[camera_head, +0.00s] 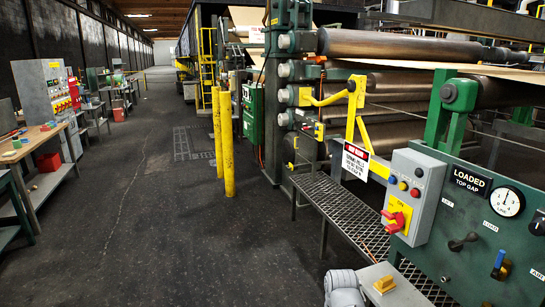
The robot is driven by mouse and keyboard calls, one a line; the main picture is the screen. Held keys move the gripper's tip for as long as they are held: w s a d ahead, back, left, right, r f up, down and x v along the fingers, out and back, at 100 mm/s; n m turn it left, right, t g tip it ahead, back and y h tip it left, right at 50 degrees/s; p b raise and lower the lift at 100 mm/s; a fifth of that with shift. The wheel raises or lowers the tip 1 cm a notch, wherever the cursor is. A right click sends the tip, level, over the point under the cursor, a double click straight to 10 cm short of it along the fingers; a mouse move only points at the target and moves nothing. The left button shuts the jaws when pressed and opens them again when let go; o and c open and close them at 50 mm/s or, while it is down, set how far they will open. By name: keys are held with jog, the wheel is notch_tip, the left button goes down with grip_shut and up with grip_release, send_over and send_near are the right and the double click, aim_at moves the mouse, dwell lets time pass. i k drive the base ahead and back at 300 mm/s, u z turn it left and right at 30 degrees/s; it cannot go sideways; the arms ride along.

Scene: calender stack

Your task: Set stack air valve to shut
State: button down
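A green control panel (462,268) stands at the right. A blue-handled valve (500,264) sits low on it, its handle roughly upright with a slight tilt. A small white label at the panel's right edge seems to read "AIR", but it is partly cut off. A black lever (463,242) lies roughly level to the left of the blue handle. A white round dial (507,202) and a black plate reading "LOADED TOP GAP" (468,184) are above. My gripper's fingers are not in view.
A grey switch box (418,180) with a red rotary handle on yellow (397,216) juts out left of the panel. A mesh walkway (345,208) runs beside large steel rolls (398,45). Yellow posts (226,140) stand mid-aisle. The dark floor (150,235) at left is open.

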aim_at(498, 265)
jog(key=z, duration=1.3)
